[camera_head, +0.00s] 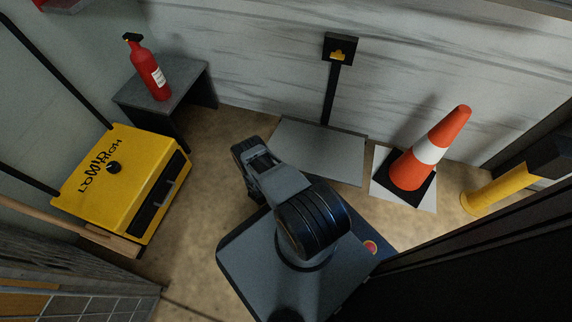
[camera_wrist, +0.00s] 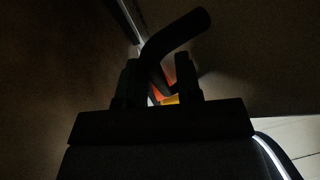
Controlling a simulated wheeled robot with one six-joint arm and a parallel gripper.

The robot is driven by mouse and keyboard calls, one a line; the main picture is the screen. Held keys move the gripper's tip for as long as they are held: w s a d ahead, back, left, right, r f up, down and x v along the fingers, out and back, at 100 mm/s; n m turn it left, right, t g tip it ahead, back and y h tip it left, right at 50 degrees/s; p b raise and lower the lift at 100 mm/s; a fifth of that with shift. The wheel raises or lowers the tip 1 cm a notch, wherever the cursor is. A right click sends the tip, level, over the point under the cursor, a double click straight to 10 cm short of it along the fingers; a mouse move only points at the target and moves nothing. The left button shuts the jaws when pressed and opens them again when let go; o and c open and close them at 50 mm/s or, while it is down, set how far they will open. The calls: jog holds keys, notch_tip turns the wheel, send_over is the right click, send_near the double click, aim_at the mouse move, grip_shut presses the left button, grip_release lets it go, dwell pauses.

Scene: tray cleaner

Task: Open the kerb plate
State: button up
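In the wrist view, the two dark fingers of my gripper (camera_wrist: 158,90) stand apart. A dark bent bar (camera_wrist: 172,38) shows between and above them, like a handle. Slivers of orange and yellow show in the gap beside the bar, so the fingers do not look closed on it. The view is very dark, and I cannot tell whether a finger touches the bar. In the head view my fingers cannot be made out. I cannot pick out the kerb plate with certainty in either view.
A yellow box machine (camera_head: 125,180) stands at left, near a red extinguisher (camera_head: 147,68) on a grey stand (camera_head: 180,98). A flat grey scale platform (camera_head: 320,150), an orange cone (camera_head: 433,150) and a yellow post (camera_head: 497,190) line the wall. A large dark panel (camera_head: 470,270) fills the lower right.

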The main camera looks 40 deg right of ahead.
jog(key=shift+a+r, duration=0.1)
jog(key=shift+a, duration=0.05)
jog(key=shift+a, duration=0.2)
jog(key=a, duration=0.4)
jog(key=s+a+f, duration=0.1)
jog(key=a, duration=0.3)
jog(key=s+a+f+p, duration=0.1)
jog(key=a, duration=0.4)
jog(key=shift+s, duration=0.15)
jog(key=shift+c, duration=0.2)
